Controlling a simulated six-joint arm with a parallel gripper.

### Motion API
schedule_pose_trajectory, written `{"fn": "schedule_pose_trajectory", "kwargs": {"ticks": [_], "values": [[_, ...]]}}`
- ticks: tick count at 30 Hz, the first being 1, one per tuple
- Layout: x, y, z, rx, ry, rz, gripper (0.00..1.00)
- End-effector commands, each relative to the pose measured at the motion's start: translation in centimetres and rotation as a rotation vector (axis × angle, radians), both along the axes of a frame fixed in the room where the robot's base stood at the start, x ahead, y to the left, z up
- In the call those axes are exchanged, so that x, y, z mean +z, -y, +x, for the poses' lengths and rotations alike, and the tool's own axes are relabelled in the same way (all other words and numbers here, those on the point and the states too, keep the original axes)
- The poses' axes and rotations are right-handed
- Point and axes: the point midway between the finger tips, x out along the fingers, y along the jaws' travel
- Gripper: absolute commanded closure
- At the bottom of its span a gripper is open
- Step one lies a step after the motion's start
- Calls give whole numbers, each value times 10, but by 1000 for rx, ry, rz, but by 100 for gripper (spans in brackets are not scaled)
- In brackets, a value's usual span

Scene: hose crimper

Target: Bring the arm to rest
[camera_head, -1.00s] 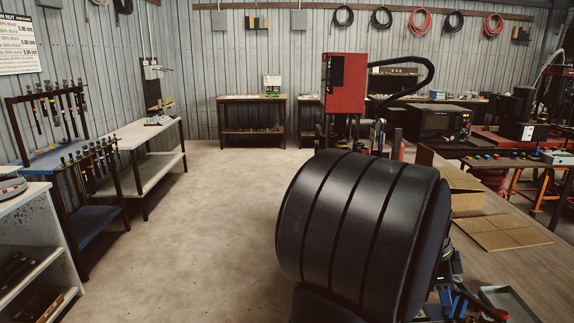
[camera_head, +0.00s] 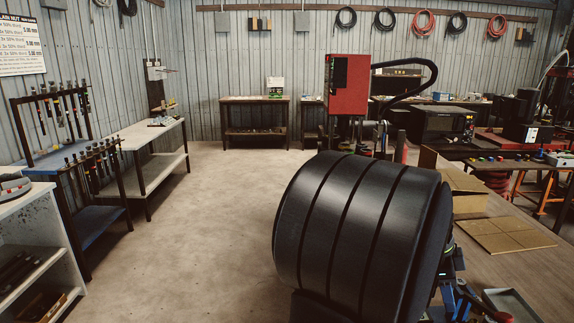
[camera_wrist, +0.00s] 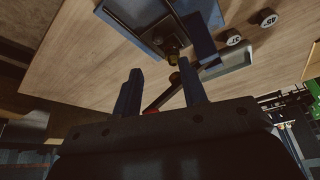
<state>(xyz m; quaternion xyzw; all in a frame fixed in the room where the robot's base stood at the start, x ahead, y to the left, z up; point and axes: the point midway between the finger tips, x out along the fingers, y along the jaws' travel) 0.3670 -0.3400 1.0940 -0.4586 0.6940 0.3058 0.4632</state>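My gripper (camera_wrist: 162,84) shows in the wrist view as two dark blue fingers that stand apart, with nothing held between them. Beyond them is a wooden table top (camera_wrist: 85,70) with a blue block-like fixture (camera_wrist: 150,20) at its upper middle. A dark rod or handle lies past the fingers, partly hidden by them. In the head view a large black grooved part of my own arm fills the lower middle and right.
A wooden bench (camera_head: 520,265) at right holds cardboard pieces (camera_head: 505,235) and a grey tray (camera_head: 510,303). A red machine (camera_head: 346,85) stands behind my arm. Tool racks (camera_head: 60,125) and white shelving (camera_head: 30,230) line the left. The floor (camera_head: 200,220) between is clear.

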Motion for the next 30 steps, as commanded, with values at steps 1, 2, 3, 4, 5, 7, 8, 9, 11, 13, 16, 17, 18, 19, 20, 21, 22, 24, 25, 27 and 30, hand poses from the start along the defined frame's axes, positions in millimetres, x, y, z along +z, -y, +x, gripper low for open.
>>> {"fn": "schedule_pose_trajectory", "kwargs": {"ticks": [1,2,3,4,5,7,8,9,11,13,16,17,18,19,20,21,22,24,25,27,30], "values": [[9,-3,3,2,4,-3,61],[15,-5,3,2,4,-3,61],[22,-8,4,1,4,-3,61],[27,-10,5,1,4,-3,61],[33,-12,6,1,5,-3,61],[46,-17,8,2,4,-3,61],[52,-19,9,1,5,-2,61],[59,-22,10,1,5,-2,61],[70,-26,12,1,5,-2,61],[75,-28,12,0,0,1,61],[52,-20,7,-3,-4,3,61],[46,-18,6,-2,-3,2,61],[38,-15,6,-2,-4,3,61],[33,-13,5,-2,-4,3,61],[27,-10,4,-2,-3,2,61],[20,-8,2,-2,-4,3,61],[14,-5,1,-2,-4,3,61],[1,-1,0,-2,-3,2,61],[-5,1,-2,-1,-4,3,61],[-18,6,-4,-2,-3,4,61],[-37,13,-7,-2,-2,4,61]]}}
